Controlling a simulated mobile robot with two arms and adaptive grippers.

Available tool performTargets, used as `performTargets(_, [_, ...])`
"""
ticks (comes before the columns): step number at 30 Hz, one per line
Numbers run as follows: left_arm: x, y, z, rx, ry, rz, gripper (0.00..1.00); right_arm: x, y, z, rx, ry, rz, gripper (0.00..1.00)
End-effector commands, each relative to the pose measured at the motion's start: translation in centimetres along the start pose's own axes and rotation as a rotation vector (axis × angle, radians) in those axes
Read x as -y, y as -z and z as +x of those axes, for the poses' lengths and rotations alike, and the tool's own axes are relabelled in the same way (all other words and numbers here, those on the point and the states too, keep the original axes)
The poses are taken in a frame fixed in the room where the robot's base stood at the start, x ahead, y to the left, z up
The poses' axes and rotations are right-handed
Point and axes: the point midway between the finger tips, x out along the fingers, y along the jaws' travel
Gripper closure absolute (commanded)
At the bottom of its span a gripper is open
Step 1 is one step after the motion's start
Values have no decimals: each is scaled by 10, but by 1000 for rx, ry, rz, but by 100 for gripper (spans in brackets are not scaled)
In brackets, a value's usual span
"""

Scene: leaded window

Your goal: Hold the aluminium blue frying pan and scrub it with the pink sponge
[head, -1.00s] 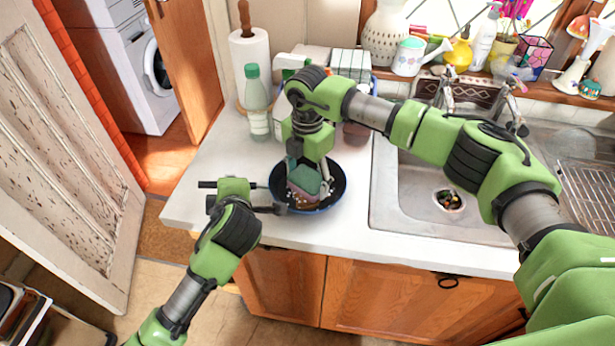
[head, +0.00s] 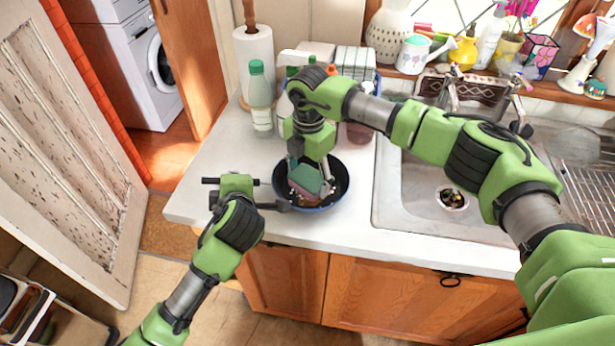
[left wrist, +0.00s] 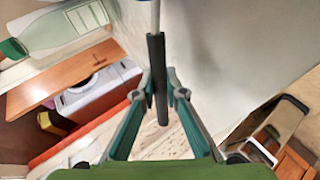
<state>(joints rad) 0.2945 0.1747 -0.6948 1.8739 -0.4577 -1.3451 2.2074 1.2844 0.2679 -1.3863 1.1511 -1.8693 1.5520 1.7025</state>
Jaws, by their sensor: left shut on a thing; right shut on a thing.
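The blue frying pan (head: 341,186) sits on the counter near its front edge, dark inside. Its black handle (head: 210,181) points left; it also shows in the left wrist view (left wrist: 157,85). My left gripper (head: 238,185) is shut on the handle; its fingers (left wrist: 158,88) close around it in the left wrist view. My right gripper (head: 310,172) points down into the pan and is shut on the sponge. The gripper and sponge hide part of the pan's inside.
A clear bottle with a green cap (head: 260,100) and a paper towel roll (head: 253,60) stand behind the pan. A steel sink (head: 405,200) is to the right. The counter left of the pan (head: 190,200) is clear.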

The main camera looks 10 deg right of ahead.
Motion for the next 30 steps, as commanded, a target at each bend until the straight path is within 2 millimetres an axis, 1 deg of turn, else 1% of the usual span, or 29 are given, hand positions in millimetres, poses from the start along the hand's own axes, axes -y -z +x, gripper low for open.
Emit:
performTargets(3, [1, 0, 0, 0, 2, 0, 100, 7, -8, 2, 0, 2, 3, 56])
performTargets(8, [1, 0, 0, -1, 2, 0, 100, 12, -12, 3, 1, 3, 1, 56])
performTargets(13, [1, 0, 0, -1, 2, 0, 100, 9, -9, 3, 1, 4, 1, 56])
performTargets(22, [0, 0, 0, 1, 0, 0, 100, -3, 5, 1, -1, 2, 0, 56])
performTargets(26, [0, -1, 0, 2, 0, 0, 100, -3, 4, 1, -1, 2, 1, 56])
performTargets(30, [0, 0, 0, 1, 0, -1, 100, 2, -1, 0, -1, 2, 1, 56])
